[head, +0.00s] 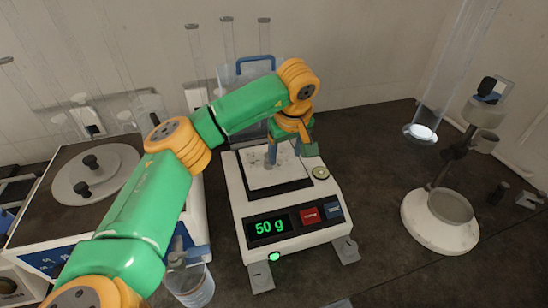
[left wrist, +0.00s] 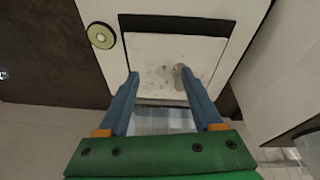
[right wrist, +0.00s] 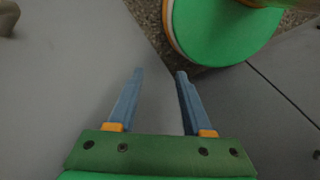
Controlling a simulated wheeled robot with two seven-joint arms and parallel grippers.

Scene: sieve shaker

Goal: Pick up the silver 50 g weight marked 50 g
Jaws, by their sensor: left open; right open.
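The silver weight (left wrist: 178,76) shows in the left wrist view as a small grey piece on the balance's pale pan (left wrist: 150,50), right beside the right-hand fingertip. I cannot tell whether the finger touches it, and its marking is not readable. In the head view I cannot pick it out behind the fingers. The balance (head: 240,200) reads 50 g in green. My left gripper (head: 284,158) is open, pointing down over the pan; it also shows in the left wrist view (left wrist: 159,76). My right gripper (right wrist: 160,76) is open and empty, away from the balance.
A boxy device with a round lid (head: 95,175) stands left of the balance, with a clear beaker (head: 190,285) in front of it. Bench between balance and stand is clear.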

